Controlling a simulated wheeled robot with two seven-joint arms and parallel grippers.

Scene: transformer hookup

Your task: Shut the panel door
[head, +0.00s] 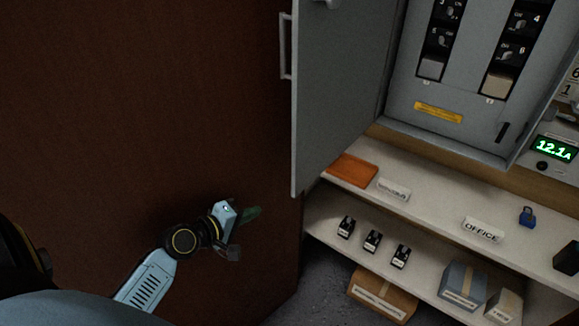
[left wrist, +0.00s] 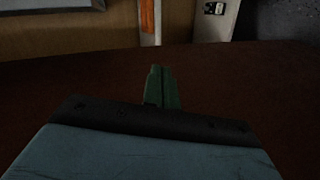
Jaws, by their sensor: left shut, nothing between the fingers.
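The grey panel door (head: 335,95) stands open at the upper middle of the head view, swung out to the left of the grey panel box (head: 465,75). A pale bar handle (head: 287,46) runs along the door's left edge. My left gripper (head: 250,214) is below and left of the door's lower corner, apart from it, in front of the dark brown surface. Its green fingers are shut with nothing between them, and they also show in the left wrist view (left wrist: 162,88). My right gripper is not in view.
A dark brown surface (head: 130,100) fills the left. Right of it, a shelf (head: 440,215) holds an orange item (head: 352,170), an OFFICE label (head: 482,230) and a blue padlock (head: 526,216). Small black breakers (head: 372,241) and boxes (head: 463,284) stand lower.

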